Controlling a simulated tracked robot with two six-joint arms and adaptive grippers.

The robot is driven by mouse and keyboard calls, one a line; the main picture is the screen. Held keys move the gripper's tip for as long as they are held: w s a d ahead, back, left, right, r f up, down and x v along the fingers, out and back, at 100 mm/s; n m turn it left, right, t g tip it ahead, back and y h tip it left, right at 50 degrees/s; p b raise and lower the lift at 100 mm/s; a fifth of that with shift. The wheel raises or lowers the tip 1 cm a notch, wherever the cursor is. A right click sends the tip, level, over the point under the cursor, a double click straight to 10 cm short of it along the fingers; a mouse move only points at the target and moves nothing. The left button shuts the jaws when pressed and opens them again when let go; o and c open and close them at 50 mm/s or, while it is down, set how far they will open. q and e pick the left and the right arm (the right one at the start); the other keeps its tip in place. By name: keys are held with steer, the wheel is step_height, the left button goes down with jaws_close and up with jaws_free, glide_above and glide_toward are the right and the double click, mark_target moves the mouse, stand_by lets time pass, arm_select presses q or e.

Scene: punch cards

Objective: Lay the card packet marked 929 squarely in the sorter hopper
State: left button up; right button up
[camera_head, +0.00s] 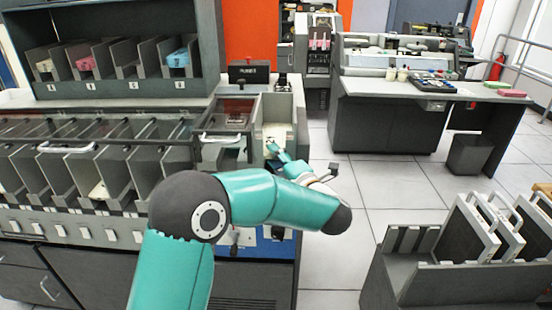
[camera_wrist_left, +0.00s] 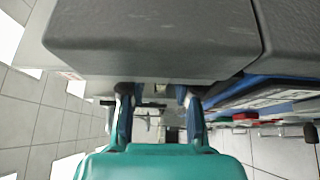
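My left arm reaches over the sorter, and its gripper (camera_head: 275,150) is at the narrow hopper (camera_head: 261,135) at the sorter's right end. In the left wrist view the two dark fingers (camera_wrist_left: 158,115) stand apart under a large grey block (camera_wrist_left: 150,35); I see no packet between them. A pale, cream area (camera_head: 277,130) shows in the hopper just beyond the gripper; I cannot tell whether it is a card packet or the hopper's floor. No 929 marking is readable. My right gripper is out of view.
A rack (camera_head: 130,88) at the back left holds cream, pink and blue packets. Sorter pockets (camera_head: 70,175) line the left; one has a cream card (camera_head: 99,191). A grey bin with panels (camera_head: 450,270) stands at lower right.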

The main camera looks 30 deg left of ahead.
arm_select(q)
steer(key=shift+d, duration=0.1)
steer(key=v, duration=1.2)
steer(key=shift+f, duration=0.1)
